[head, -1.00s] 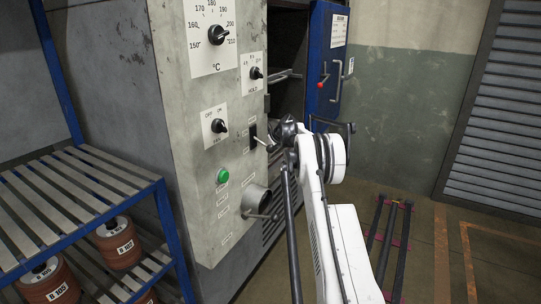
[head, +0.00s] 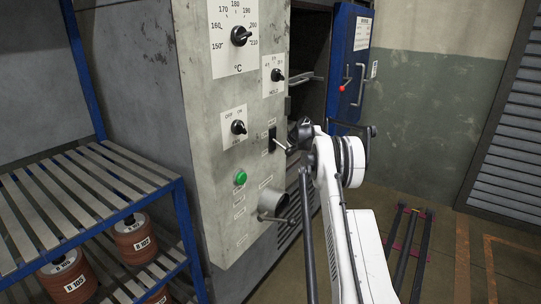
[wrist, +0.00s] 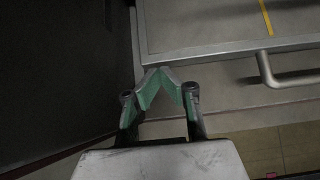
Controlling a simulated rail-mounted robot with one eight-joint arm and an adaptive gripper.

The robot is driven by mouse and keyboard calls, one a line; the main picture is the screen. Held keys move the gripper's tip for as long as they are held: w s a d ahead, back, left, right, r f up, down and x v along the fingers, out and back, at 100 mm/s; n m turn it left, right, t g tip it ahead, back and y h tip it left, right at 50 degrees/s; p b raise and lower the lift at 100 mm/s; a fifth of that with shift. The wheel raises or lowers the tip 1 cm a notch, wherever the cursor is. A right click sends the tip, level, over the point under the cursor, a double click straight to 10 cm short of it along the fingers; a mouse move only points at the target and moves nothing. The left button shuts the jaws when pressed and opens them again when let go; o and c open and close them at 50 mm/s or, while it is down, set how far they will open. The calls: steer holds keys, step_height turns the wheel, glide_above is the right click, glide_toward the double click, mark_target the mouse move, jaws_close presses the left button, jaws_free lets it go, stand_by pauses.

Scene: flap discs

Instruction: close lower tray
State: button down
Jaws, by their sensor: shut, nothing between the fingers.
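The lower tray (wrist: 232,48) fills the upper right of the wrist view, with a pale metal front rim and a bar handle (wrist: 268,74) on its right. In the head view, only a dark handle part (head: 369,133) shows beyond my arm, probably the lower tray's; the rest is hidden. My gripper (wrist: 161,73) has green finger pads that meet at the tips, with nothing between them. The tips are at the tray's left front corner; I cannot tell whether they touch it. My gripper is hidden behind my arm in the head view.
The oven (head: 215,165) has dials and a green button on its front. Its blue door (head: 348,70) stands open. An upper tray edge (head: 306,78) shows inside. A blue rack (head: 95,200) with brown rolls stands at left. A dark panel (wrist: 60,80) is left of my gripper.

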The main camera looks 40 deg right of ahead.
steer(key=s, duration=0.1)
steer(key=s+d, duration=0.1)
steer(key=s, duration=0.1)
steer(key=shift+d+r, duration=0.3)
steer(key=shift+r, duration=0.05)
steer(key=p+v, duration=0.1)
steer(key=v, duration=0.8)
steer(key=shift+p, duration=0.3)
steer(key=shift+s+r, duration=0.1)
steer(key=shift+r, duration=0.05)
